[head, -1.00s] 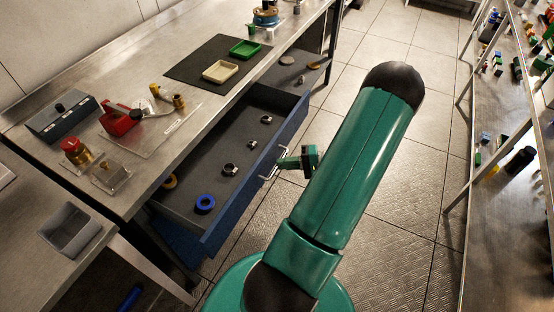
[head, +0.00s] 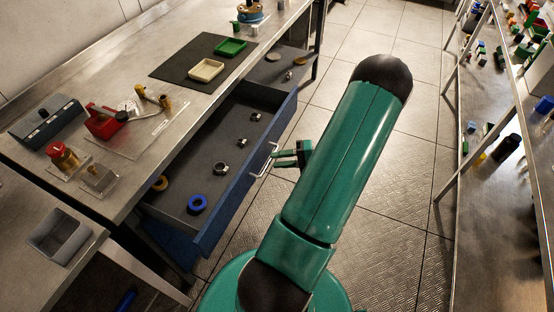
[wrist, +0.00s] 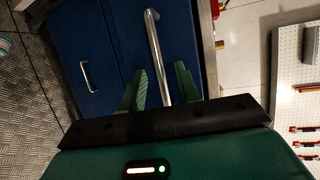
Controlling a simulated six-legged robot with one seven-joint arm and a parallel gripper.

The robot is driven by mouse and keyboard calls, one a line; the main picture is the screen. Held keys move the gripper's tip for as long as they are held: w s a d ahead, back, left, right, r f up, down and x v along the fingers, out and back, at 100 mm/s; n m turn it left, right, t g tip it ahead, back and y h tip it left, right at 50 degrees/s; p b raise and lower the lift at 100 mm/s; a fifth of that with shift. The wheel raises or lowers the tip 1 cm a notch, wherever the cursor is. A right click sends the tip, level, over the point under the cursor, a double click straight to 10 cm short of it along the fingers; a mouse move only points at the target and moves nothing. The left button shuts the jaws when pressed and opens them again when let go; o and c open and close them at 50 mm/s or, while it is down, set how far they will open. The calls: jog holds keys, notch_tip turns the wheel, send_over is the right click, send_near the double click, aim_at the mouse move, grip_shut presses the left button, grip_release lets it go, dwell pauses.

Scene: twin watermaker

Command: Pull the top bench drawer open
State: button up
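The top bench drawer (head: 225,188) has a blue front and stands pulled well out from under the steel bench (head: 150,183). Its silver bar handle (head: 264,160) is on the outer face and also shows in the wrist view (wrist: 157,50). My gripper (head: 280,158) is at the handle, on the floor side of the drawer. In the wrist view my green fingers (wrist: 160,85) are apart, with the bar running between them and a gap on each side. The gripper is open. The exact fingertip depth around the bar is hard to tell.
A lower blue front with a handle (wrist: 88,76) shows in the wrist view. A loaded shelf (head: 500,190) stands right. The tiled floor between is clear.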

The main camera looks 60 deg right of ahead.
jog(key=v, duration=1.2)
jog(key=shift+s, duration=0.2)
jog(key=w+a+r+n+g, duration=0.3)
jog(key=w+a+r+g, duration=0.3)
jog(key=w+a+r, duration=0.3)
jog(key=w+a+r+n+g, duration=0.45)
jog(key=w+a+r, duration=0.2)
jog(key=w, duration=0.55)
jog(key=a+r+n+t+h, duration=0.1)
jog(key=a+r+n+h, duration=0.2)
jog(key=a, duration=1.1)
jog(key=a+r+n+h, duration=0.3)
jog(key=a+r, duration=0.6)
jog(key=a, duration=0.6)
jog(key=shift+s+r+t+h, duration=0.2)
jog(key=shift+r+t+h, duration=0.1)
jog(key=shift+r+t, duration=0.05)
jog(key=shift+d+n, duration=0.15)
jog(key=shift+n, duration=0.1)
